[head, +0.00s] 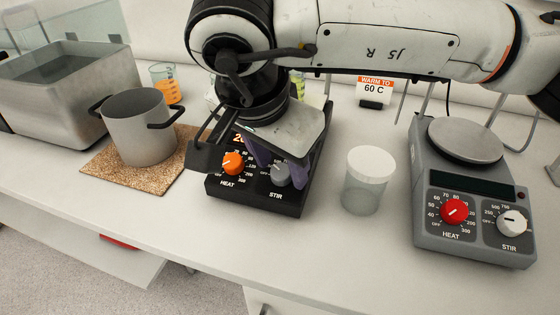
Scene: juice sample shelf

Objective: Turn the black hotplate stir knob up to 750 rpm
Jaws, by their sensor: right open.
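The black hotplate (240,196) stands on the white bench in the middle of the head view. It has an orange heat knob (232,163) at left and a grey stir knob (280,174) at right. My right gripper (279,168) reaches down over the hotplate from above. Its purple fingers are open, one on each side of the stir knob; I cannot tell whether they touch it. The gripper hides the hotplate's top, most of its display and the stir dial marks, so the stir setting cannot be read. My left gripper is not in view.
A grey hotplate (427,224) with red and white knobs stands at right. A lidded jar (362,195) stands between the hotplates. A pot (142,138) on a cork mat (112,178), a water bath (68,112), an orange-filled beaker (168,90) and a "WARM TO 60 C" sign (374,88) are nearby.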

